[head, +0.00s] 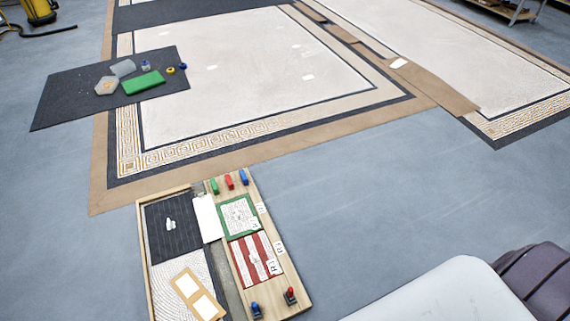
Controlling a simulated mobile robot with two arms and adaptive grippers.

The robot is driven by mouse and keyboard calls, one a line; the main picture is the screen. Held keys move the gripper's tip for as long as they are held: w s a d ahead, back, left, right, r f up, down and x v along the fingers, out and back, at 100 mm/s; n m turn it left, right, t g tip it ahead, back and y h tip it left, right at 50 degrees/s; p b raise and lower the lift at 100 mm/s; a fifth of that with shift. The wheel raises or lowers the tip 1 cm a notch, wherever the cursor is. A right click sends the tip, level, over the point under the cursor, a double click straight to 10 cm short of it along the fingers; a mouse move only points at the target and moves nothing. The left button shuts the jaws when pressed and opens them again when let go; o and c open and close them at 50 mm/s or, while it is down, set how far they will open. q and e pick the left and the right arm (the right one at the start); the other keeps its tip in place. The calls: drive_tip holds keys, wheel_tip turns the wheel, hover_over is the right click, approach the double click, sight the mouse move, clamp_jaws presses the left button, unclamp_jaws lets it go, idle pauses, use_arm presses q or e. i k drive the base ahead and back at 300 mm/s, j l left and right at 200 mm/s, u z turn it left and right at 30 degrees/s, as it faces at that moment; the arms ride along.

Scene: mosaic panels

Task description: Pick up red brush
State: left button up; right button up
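Two small red things show in the head view, both on a wooden board at the bottom centre. One red piece (229,182) stands at the board's far end, between a green piece (214,186) and a blue piece (244,177). The other red-topped piece (290,295) has a dark base and sits near the board's close end, right of a blue-topped piece (255,310). They are too small to tell which is the brush. Neither of my grippers is in view.
A wooden-framed tray (142,240) adjoins the board's left side. A dark mat (58,97) with a green block (143,82) and small containers lies at upper left. Large bordered mosaic panels (250,60) cover the far floor. Open blue-grey floor (380,190) lies right of the board.

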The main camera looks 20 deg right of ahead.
sight(290, 293)
drive_tip(key=k+l+z, duration=0.1)
drive_tip(key=k+z, duration=0.15)
drive_tip(key=k, duration=0.25)
drive_tip(key=k+l+z, duration=0.25)
drive_tip(key=k, duration=0.3)
